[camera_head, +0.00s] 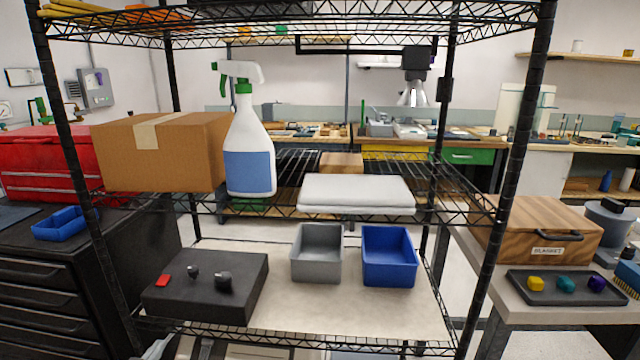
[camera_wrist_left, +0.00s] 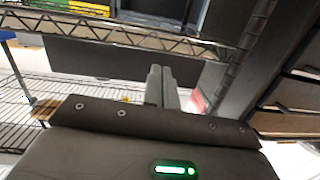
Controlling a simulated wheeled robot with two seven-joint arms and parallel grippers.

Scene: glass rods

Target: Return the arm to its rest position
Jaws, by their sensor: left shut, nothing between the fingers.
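My left gripper (camera_wrist_left: 162,88) shows in the left wrist view, with its two pale grey fingers side by side and closed. Nothing is between them. The fingertips point toward a dark panel and a black wire rail, and they look empty and clear of any object. In the head view I cannot clearly make out the left gripper; only small unclear pieces show at the bottom edge below the rack. My right gripper is in neither view.
A black wire rack fills the head view. It bears a cardboard box (camera_head: 180,165), spray bottle (camera_head: 249,172), folded white cloth (camera_head: 357,192), grey bin (camera_head: 316,254), blue bin (camera_head: 388,257) and dark block (camera_head: 205,285). A wooden box (camera_head: 535,228) and black tray (camera_head: 565,289) stand right.

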